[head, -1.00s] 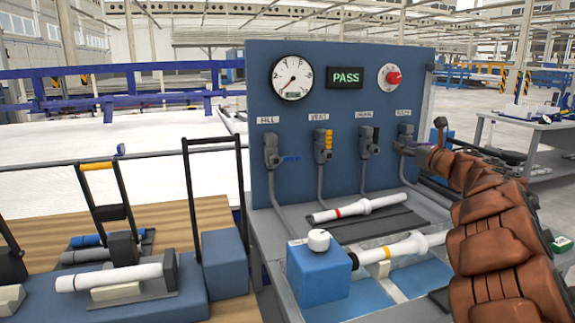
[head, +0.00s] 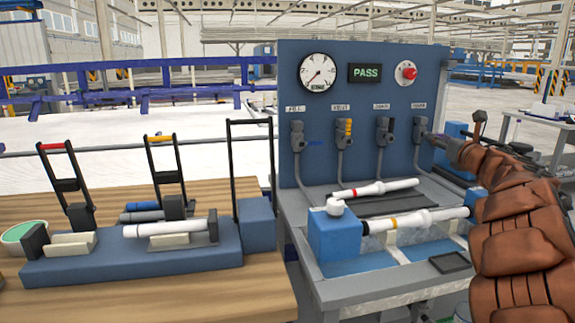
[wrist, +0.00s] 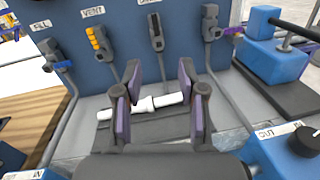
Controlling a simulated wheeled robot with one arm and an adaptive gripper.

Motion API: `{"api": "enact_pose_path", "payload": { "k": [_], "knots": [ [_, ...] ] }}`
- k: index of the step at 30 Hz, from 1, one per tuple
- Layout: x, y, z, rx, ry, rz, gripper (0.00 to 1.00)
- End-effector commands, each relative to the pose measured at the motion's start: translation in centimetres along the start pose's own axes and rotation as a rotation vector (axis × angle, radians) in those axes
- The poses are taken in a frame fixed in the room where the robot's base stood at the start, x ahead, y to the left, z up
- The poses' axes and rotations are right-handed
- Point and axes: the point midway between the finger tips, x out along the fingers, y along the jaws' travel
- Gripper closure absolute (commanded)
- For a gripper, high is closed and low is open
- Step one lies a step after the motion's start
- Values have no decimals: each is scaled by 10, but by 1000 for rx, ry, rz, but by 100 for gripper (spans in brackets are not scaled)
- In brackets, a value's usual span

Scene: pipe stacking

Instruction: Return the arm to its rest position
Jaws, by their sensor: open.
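My arm (head: 515,225) reaches in from the right edge of the head view, covered in brown padded sleeves. My gripper (wrist: 157,95) is open in the wrist view, its two purple-lined fingers apart with nothing held between them. Beyond the fingers a white pipe (wrist: 145,104) lies on a dark mat on the bench. In the head view this pipe with a red band (head: 375,188) lies in front of the blue panel. In that view the gripper end is near the rightmost valve (head: 421,128); its fingers are not clear there.
The blue panel (head: 330,160) carries a gauge (head: 317,72), a PASS display (head: 365,73) and a red knob (head: 406,70). The wooden table (head: 190,285) at left holds a clamp fixture (head: 130,255).

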Motion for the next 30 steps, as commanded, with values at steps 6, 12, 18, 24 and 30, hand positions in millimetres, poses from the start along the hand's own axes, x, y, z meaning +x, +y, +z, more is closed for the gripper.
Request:
{"api": "enact_pose_path", "payload": {
  "k": [6,12,18,24,30],
  "knots": [
    [-12,-13,21,158,-49,-130,59],
    [-37,-32,36,399,-122,-300,59],
    [-96,-53,26,819,-239,-557,59],
    [-170,-49,-31,1279,-335,-829,59],
    [-244,-10,-120,1685,-373,-1129,59]
  ]
}}
